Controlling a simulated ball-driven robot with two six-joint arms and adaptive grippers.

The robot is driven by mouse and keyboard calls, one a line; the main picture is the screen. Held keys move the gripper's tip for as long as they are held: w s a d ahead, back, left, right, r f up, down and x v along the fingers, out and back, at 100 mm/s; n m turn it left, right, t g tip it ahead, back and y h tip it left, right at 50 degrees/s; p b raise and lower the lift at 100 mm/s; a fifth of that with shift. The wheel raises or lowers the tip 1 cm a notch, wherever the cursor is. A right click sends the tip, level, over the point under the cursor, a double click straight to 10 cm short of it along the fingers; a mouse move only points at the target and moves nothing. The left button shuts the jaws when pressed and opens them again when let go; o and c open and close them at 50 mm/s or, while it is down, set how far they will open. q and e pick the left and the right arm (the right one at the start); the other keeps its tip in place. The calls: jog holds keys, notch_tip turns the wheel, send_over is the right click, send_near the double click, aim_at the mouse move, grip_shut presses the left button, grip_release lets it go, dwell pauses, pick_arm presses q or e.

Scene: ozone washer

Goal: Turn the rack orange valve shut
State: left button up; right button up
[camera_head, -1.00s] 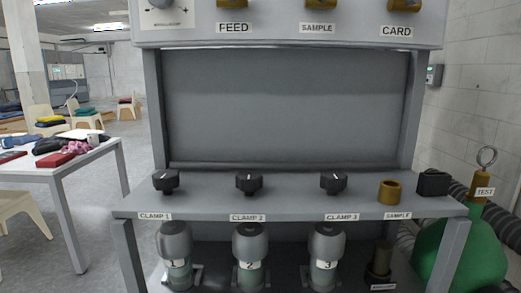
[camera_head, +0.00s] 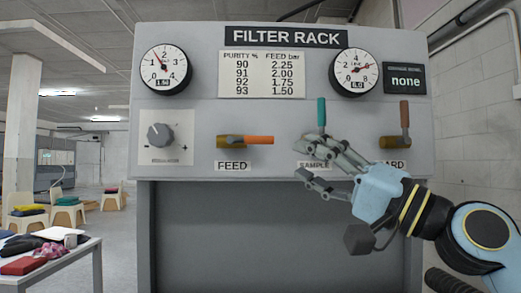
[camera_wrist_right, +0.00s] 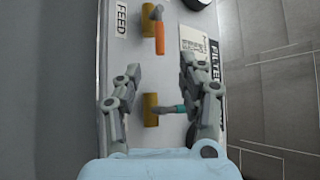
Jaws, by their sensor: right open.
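The FEED valve's bright orange lever (camera_head: 258,140) lies horizontal, pointing right from its brass body (camera_head: 229,141). In the right wrist view the orange lever (camera_wrist_right: 159,38) is beyond the fingertips. The SAMPLE valve's teal lever (camera_head: 321,112) stands upright. My right gripper (camera_head: 302,160) is open, in front of the SAMPLE valve and right of the orange FEED lever. In the right wrist view the teal lever (camera_wrist_right: 172,109) shows between the open fingers; contact cannot be told. My left gripper is not in view.
Above the valves are a left gauge (camera_head: 165,70), a right gauge (camera_head: 354,72), a purity table (camera_head: 261,75) and a display reading "none" (camera_head: 405,79). A grey knob (camera_head: 160,136) sits left of FEED. A cluttered table (camera_head: 60,270) stands at the lower left.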

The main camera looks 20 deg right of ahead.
aim_at(268, 141)
jog(key=p+x, duration=0.3)
jog(key=x, duration=0.6)
jog(key=shift+a+r+p, duration=0.15)
jog(key=shift+p, duration=0.15)
jog(key=shift+w+a+r, duration=0.1)
jog(key=shift+w+a, duration=0.2)
jog(key=shift+w, duration=0.2)
grip_shut()
